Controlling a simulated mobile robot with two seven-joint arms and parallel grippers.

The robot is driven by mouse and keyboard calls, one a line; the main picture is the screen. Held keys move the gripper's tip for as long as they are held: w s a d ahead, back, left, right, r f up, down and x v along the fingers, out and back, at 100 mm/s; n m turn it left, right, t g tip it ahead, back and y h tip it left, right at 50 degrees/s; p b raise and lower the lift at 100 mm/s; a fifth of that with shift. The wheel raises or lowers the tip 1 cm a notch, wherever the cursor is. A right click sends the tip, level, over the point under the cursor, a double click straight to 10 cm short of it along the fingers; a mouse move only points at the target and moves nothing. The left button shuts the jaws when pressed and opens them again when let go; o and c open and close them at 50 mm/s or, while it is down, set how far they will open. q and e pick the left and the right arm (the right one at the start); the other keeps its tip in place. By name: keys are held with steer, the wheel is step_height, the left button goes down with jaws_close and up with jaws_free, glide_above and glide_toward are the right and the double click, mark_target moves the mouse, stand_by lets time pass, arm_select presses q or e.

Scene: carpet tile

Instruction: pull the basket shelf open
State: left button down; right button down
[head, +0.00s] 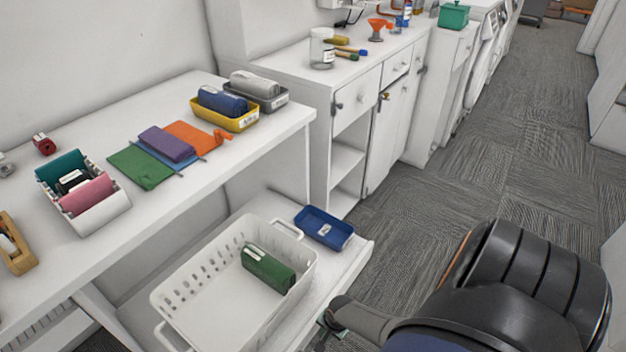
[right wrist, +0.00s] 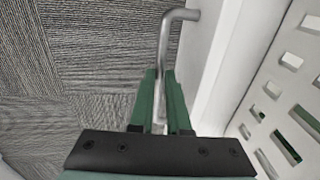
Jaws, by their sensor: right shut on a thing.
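The white basket shelf (head: 338,268) stands out from under the white table, with its front edge over the carpet. A white perforated basket (head: 171,294) sits on it, holding a dark green rolled item (head: 268,268). A blue tray (head: 324,227) lies on the shelf beside the basket. In the right wrist view, a grey metal bar handle (right wrist: 164,42) is on the shelf's white front. My right gripper (right wrist: 159,78), with green fingers, is shut on this handle. In the head view my right gripper (head: 328,322) is at the shelf's front edge, partly hidden by my arm. My left gripper is not in view.
The table (head: 190,205) above the shelf holds trays, cloths and rolled items. A white cabinet (head: 345,130) with doors and an open compartment stands beyond the table. Grey carpet (head: 480,190) to the right is clear, apart from my own arm.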

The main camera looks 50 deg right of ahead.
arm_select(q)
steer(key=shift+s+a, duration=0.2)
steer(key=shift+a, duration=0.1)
arm_select(e)
steer(key=shift+s, duration=0.8)
steer(key=c, duration=0.9)
jaws_free()
steer(key=shift+w, duration=0.1)
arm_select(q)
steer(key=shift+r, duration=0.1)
